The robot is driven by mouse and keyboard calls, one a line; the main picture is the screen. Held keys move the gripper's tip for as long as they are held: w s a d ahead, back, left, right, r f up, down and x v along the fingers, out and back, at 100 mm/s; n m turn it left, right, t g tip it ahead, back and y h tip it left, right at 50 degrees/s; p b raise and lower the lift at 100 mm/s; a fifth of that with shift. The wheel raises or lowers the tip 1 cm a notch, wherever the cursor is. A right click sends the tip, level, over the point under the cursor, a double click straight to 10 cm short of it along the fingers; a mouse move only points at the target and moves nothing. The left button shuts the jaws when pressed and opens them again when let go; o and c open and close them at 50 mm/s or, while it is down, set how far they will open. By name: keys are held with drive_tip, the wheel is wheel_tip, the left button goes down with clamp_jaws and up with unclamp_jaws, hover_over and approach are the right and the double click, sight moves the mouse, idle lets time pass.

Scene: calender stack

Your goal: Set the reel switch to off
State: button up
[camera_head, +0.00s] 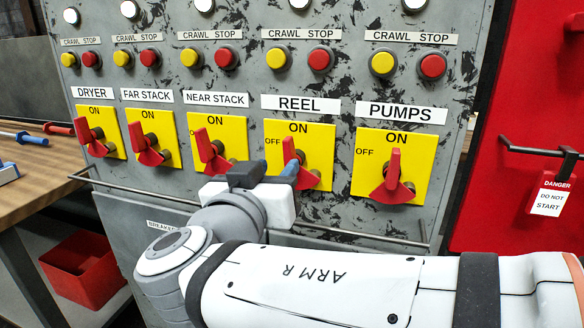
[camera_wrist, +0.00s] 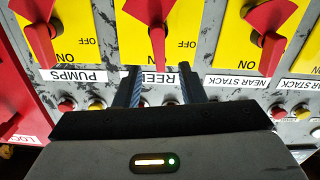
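The reel switch (camera_head: 291,150) is a red handle on a yellow plate (camera_head: 322,142) marked ON at the top and OFF at the left. Its handle points up, roughly toward ON. In the wrist view, which is upside down, the reel switch (camera_wrist: 156,30) shows between my two dark fingers. My gripper (camera_head: 277,167) is at the lower left of the plate; it also shows in the wrist view (camera_wrist: 160,72). The fingers are apart, with a gap on each side of the handle. I cannot tell whether the tips reach past the handle. My gripper hides part of the plate.
The near stack switch (camera_head: 208,150) is to the left and the pumps switch (camera_head: 393,172) to the right, both close. A rail (camera_head: 370,239) runs below the plates. A red danger tag (camera_head: 552,193) hangs at the right. A workbench (camera_head: 40,180) is at the left.

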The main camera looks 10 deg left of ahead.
sight(287, 155)
drive_tip(key=w, duration=0.7)
drive_tip(key=shift+w+d, duration=0.25)
drive_tip(key=shift+d, duration=0.05)
clamp_jaws()
